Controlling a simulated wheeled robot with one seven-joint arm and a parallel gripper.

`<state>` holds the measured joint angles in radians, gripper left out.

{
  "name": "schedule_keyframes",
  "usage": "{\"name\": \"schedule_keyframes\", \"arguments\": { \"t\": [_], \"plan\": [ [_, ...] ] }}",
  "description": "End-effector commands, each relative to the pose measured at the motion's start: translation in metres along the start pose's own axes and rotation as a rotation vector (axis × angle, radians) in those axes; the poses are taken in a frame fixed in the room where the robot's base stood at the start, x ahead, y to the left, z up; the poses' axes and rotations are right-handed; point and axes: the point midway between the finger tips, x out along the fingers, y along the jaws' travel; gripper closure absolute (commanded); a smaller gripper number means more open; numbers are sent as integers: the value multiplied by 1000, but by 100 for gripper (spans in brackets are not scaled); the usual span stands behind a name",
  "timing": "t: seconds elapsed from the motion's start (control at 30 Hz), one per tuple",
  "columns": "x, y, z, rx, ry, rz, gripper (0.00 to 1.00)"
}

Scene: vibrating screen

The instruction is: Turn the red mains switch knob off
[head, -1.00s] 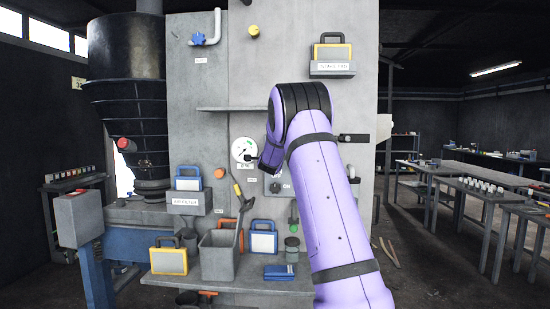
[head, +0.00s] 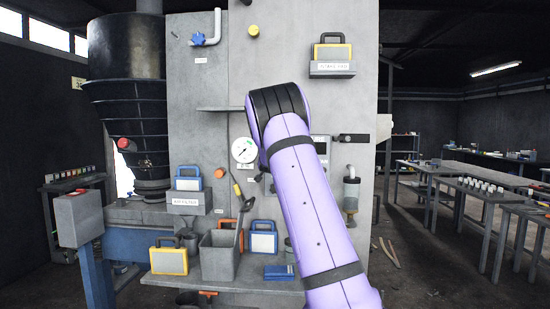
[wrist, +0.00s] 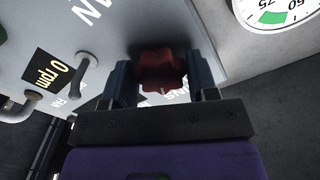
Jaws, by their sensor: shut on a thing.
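The red mains switch knob (wrist: 158,72) is lobed and dark red in the wrist view. It sits on a grey panel with white lettering around it, partly hidden by my gripper. My gripper (wrist: 161,80) has one finger on each side of the knob and is shut on it. The lettering beside the knob is partly covered, so I cannot read the knob's position. In the head view my purple arm hides the knob and my gripper.
A round gauge (head: 244,150) is left of my arm. A handle (wrist: 84,72) and a "0 rpm" label (wrist: 50,72) are left of the knob in the wrist view. A grey bin (head: 219,258) and a blue-and-white case (head: 263,240) stand on the shelf below.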

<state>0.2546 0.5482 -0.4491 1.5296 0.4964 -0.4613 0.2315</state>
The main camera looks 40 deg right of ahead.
Motion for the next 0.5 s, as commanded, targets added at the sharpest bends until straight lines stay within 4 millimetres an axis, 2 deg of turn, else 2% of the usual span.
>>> {"name": "schedule_keyframes", "arguments": {
  "t": [0.2, 0.5],
  "plan": [
    [0, 0, 3, -188, -5, 0, 70],
    [0, 0, 3, -375, -6, 0, 70]
  ]
}}
